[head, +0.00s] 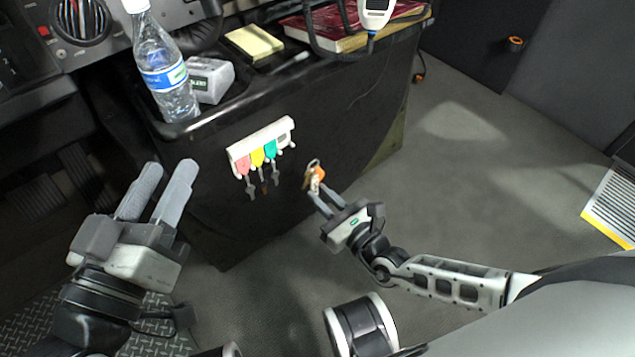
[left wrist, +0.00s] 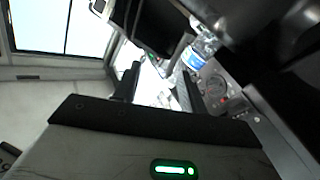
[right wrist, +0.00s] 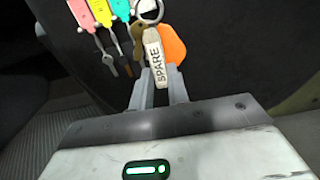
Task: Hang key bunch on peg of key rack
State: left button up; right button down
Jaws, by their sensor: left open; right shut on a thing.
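The key rack (head: 261,142) is a white bar on the dark front of the console in the head view. Keys with pink (head: 243,164), yellow (head: 257,157) and green (head: 270,150) tags hang from it. The key bunch (head: 314,177) has a ring, a brass key, an orange tag and a white tag reading SPARE, which shows in the right wrist view (right wrist: 156,60). My right gripper (head: 324,203) is shut on the key bunch, to the right of and below the rack. My left gripper (head: 168,182) is open and empty, left of the rack. The rack's bar is out of the right wrist view.
On the console top stand a water bottle (head: 165,75), a small grey box (head: 209,79), a yellow note pad (head: 255,43) and a red book (head: 340,27) with a handheld device (head: 376,12). The floor (head: 450,150) to the right is clear.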

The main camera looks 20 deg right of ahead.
aim_at(315, 191)
jog(key=shift+w+a, duration=0.2)
jog(key=shift+w, duration=0.15)
pick_arm(q)
jog(key=shift+a+r+m+t+b, duration=0.1)
jog(key=shift+r+m+t+b, duration=0.35)
jog(key=shift+r, duration=0.2)
pick_arm(e)
jog(key=shift+x, duration=1.7)
pick_arm(q)
jog(key=shift+f, duration=0.2)
pick_arm(e)
jog(key=shift+w, duration=0.15)
pick_arm(q)
jog(key=shift+f+b, duration=0.25)
jog(key=shift+b, duration=0.1)
pick_arm(e)
jog(key=shift+w+a, duration=0.1)
jog(key=shift+w, duration=0.15)
pick_arm(q)
jog(key=shift+f, duration=0.2)
jog(key=shift+f+b, duration=0.15)
jog(key=shift+b, duration=0.2)
pick_arm(e)
jog(key=shift+w+a, duration=0.1)
jog(key=shift+w, duration=0.1)
